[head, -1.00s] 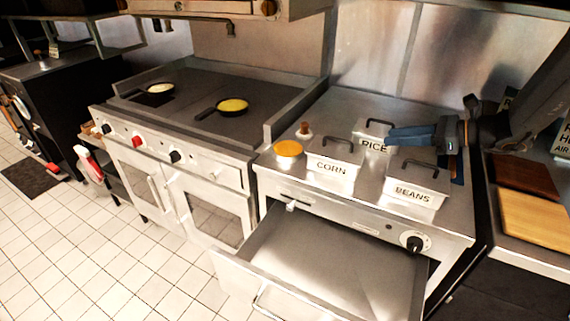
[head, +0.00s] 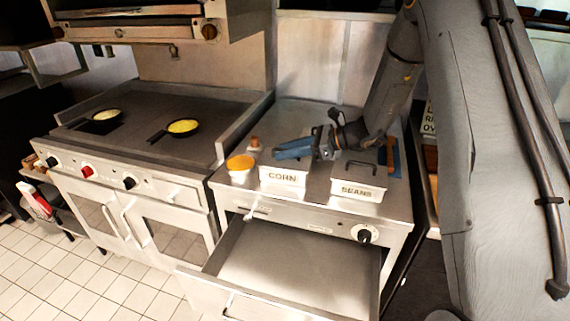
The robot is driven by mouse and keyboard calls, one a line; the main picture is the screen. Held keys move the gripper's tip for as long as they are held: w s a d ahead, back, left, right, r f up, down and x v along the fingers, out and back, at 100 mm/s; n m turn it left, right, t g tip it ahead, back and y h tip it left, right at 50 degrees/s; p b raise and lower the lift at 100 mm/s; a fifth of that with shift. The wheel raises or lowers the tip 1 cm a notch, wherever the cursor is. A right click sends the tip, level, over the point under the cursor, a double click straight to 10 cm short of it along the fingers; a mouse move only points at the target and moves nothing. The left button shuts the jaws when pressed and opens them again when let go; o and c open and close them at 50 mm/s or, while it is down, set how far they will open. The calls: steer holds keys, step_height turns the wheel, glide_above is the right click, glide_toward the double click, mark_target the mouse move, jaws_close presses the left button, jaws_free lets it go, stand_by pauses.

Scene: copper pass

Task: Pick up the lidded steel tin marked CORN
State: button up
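The steel tin marked CORN (head: 283,178) stands upright on the steel counter, its labelled front facing me. My gripper (head: 279,153), with blue fingers, lies across the top of this tin, reaching in from the right. It hides the lid's handle and much of the lid. I cannot tell whether the fingers touch the tin or hover over it, or whether they are open or shut.
The tin marked BEANS (head: 358,190) stands just right of CORN. An orange-topped pot (head: 240,165) stands close on the left. An open drawer (head: 300,262) juts out below the counter.

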steer(key=shift+a+f, duration=0.1)
steer(key=shift+a, duration=0.05)
jaws_close()
steer(key=shift+w, duration=0.1)
stand_by(1.3)
